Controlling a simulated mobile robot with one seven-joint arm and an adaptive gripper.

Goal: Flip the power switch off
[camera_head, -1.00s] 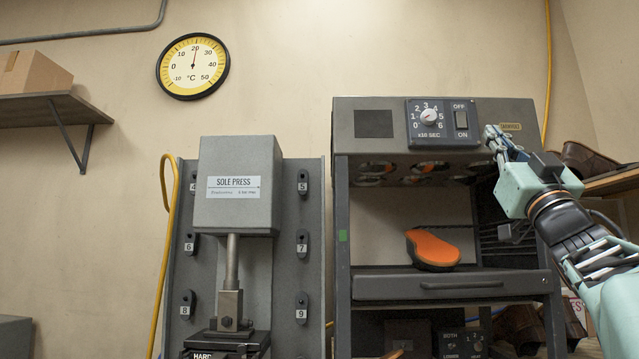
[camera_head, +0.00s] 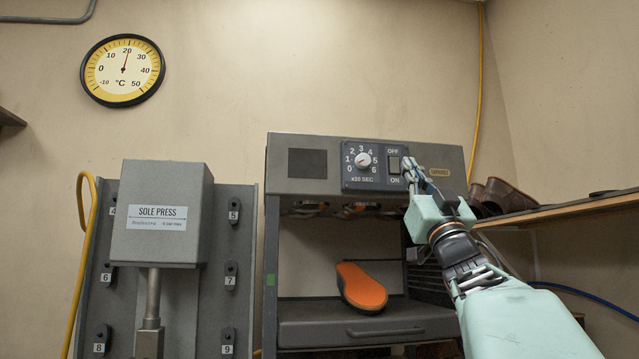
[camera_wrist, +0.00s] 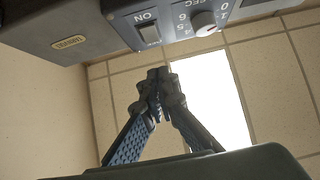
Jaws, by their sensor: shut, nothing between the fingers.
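The power switch (camera_head: 394,165) is a dark rocker between the labels OFF above and ON below, on the right of the dark control panel of the grey machine. It also shows in the wrist view (camera_wrist: 149,34), next to the ON label. My gripper (camera_head: 406,162) is shut and empty. In the head view its tips overlap the switch's right edge; in the wrist view the tips (camera_wrist: 158,76) stand apart from the switch. I cannot tell which way the rocker is tilted.
A timer dial (camera_head: 363,160) sits left of the switch. An orange sole (camera_head: 362,288) lies on the machine's shelf below. The sole press (camera_head: 160,215) stands to the left. A wooden shelf (camera_head: 560,208) with dark items is on the right.

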